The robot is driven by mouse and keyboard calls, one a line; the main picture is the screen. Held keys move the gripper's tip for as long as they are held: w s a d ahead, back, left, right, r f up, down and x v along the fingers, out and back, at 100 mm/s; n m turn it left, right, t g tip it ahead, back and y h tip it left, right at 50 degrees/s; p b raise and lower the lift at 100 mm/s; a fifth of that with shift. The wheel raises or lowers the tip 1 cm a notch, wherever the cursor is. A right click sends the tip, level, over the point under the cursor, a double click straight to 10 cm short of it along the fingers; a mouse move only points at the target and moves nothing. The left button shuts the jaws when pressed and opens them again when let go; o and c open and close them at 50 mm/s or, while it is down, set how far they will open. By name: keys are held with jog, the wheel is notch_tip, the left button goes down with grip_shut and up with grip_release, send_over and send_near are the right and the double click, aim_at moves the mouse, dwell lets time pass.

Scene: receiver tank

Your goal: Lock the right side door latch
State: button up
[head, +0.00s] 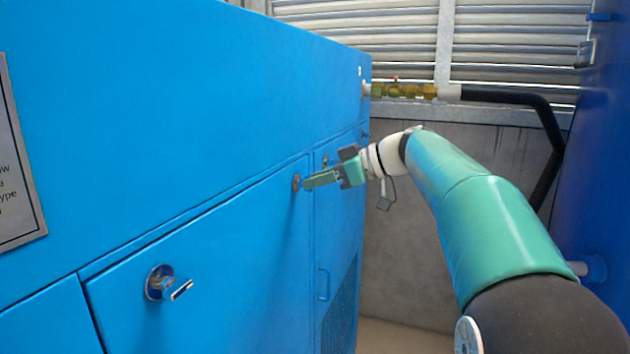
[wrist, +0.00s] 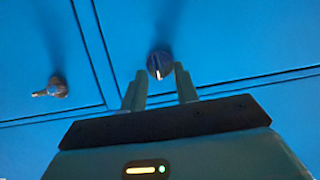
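A metal door latch (head: 296,182) with a round base sits at the right edge of a wide blue door. In the wrist view this latch (wrist: 160,64) shows as a dark disc with a thin pale handle. My gripper (head: 307,184) is in front of it; in the wrist view its two fingertips (wrist: 160,72) are apart, one on each side of the latch's lower part. I cannot tell whether they touch it. A second latch (head: 325,160) is on the narrower door just beyond the seam, and it also shows in the wrist view (wrist: 55,87), with its handle sideways.
A nearer latch (head: 160,283) with a tilted handle is on the same wide blue door. A brass valve and pipe (head: 405,90) run behind my arm. A blue tank or wall (head: 605,150) stands at the right. Open floor (head: 400,338) lies between.

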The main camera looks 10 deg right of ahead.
jog(key=shift+w+a+f, duration=0.3)
jog(key=shift+w+a, duration=0.1)
jog(key=shift+a, duration=0.1)
grip_shut()
